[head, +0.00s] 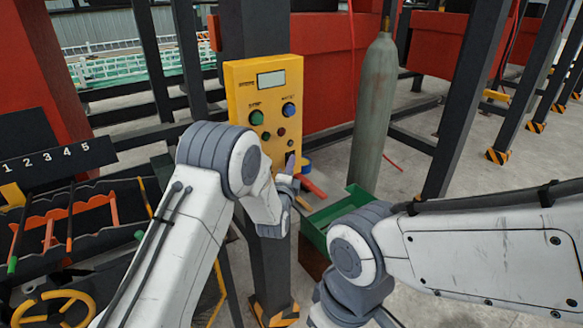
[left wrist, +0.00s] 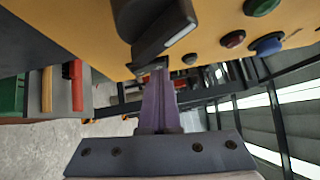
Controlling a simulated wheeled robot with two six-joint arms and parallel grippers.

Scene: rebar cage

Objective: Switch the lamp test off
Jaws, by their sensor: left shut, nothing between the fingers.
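The yellow control box (head: 239,75) stands on a dark post in the head view. It carries a display window, a green button (head: 256,118), a blue knob (head: 289,110), small red and dark buttons, and a black switch (head: 290,160) low on its face. In the left wrist view the black switch (left wrist: 155,28) is a large lever with a pale mark, jutting from the yellow face. My left gripper (left wrist: 157,75) is shut and empty, its fingertips close to the switch's lower end; I cannot tell whether they touch. It also shows below the switch in the head view (head: 290,178). My right gripper is out of view.
A green tray (head: 355,200) with a red-handled tool (head: 311,186) beside it lies right of the post. A grey gas cylinder (head: 375,110) stands behind. A rack with numbers (head: 60,150) and a yellow handwheel (head: 55,308) are at the left.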

